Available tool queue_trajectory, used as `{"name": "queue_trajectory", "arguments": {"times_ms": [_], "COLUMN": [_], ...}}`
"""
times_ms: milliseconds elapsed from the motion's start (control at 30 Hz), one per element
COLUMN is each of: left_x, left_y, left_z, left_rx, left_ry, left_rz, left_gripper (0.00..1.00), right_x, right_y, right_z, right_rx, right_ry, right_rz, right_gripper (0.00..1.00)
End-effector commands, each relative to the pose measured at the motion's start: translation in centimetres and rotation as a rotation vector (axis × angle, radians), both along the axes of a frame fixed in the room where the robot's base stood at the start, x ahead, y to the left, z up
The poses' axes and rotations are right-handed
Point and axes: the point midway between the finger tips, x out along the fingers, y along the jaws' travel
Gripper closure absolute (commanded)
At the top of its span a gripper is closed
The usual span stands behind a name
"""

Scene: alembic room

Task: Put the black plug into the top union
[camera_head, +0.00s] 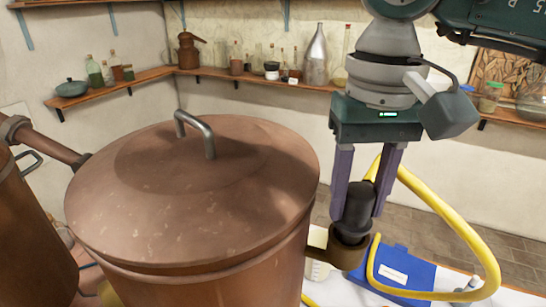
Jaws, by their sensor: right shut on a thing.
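My right gripper (361,208) points down at the right of the copper vessel and is shut on the black plug (358,206), a dark cylinder held upright between its purple fingers. The plug's lower end is at the mouth of the top union (347,252), a dark brass fitting on the vessel's right side. The plug overlaps the union's opening; I cannot tell how deep it sits, as its lower end is hidden. My left gripper is not in view.
The large copper vessel (190,235) with a lid and grey handle (195,130) fills the left and middle. A yellow hose (440,210) loops close behind the right gripper. A blue case (405,272) lies on the white table. Wall shelves hold bottles.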

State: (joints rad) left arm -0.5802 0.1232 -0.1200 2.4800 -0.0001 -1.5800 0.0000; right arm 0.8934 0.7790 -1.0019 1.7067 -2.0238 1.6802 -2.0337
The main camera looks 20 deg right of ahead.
Motion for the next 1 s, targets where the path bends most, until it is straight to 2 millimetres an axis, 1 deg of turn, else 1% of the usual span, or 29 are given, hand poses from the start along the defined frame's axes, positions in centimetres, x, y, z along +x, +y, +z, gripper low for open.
{"name": "queue_trajectory", "arguments": {"times_ms": [500,1000], "left_x": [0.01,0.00], "left_y": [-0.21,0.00], "left_z": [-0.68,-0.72], "left_rx": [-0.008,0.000], "left_ry": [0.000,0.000], "left_rz": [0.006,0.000], "left_gripper": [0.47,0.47], "right_x": [0.01,0.01], "right_y": [0.00,0.00], "right_z": [-0.50,-0.51], "right_rx": [0.000,0.000], "right_ry": [-0.001,-0.001], "right_rz": [0.000,0.000], "right_gripper": [1.00,1.00]}}
